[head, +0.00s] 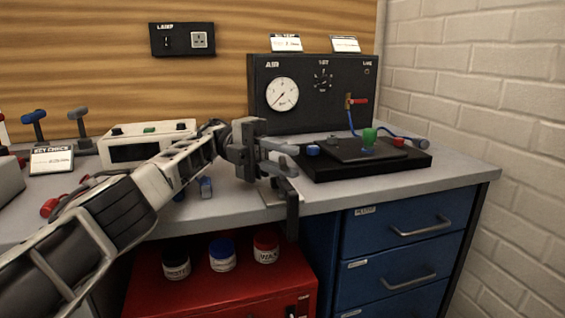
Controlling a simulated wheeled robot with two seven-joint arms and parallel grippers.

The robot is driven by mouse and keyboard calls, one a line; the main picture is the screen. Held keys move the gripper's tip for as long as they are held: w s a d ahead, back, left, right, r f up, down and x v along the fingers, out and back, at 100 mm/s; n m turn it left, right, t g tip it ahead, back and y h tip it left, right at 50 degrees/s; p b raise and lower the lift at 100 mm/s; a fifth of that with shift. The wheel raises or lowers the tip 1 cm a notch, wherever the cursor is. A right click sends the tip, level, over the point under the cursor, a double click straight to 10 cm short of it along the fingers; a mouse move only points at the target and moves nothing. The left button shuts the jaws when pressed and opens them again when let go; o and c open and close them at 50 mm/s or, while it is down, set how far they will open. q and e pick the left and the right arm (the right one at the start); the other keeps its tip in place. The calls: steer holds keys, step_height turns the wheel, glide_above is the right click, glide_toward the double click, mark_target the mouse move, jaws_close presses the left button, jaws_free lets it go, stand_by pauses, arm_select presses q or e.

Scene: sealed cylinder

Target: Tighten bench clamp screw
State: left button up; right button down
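The bench clamp (292,213) is a dark upright piece at the bench's front edge, with a grey plate beside it on the bench top. Its upper part and screw are largely hidden behind my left gripper. My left gripper (285,158) is just above and behind the clamp's visible part, pointing right. Its two fingers look apart with a gap between them, and I see nothing held. I cannot tell whether it touches the clamp. My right gripper is out of view.
A black base (400,165) with a green-topped fitting and blue hose stands right of the gripper. The AIR gauge panel (325,90) is behind it. A white-and-black box (150,141) stands behind my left arm. Blue drawers (400,255) and a red cabinet (215,295) are below.

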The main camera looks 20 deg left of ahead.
mark_target(283, 161)
arm_select(q)
steer(key=shift+f, duration=0.1)
stand_by(0.3)
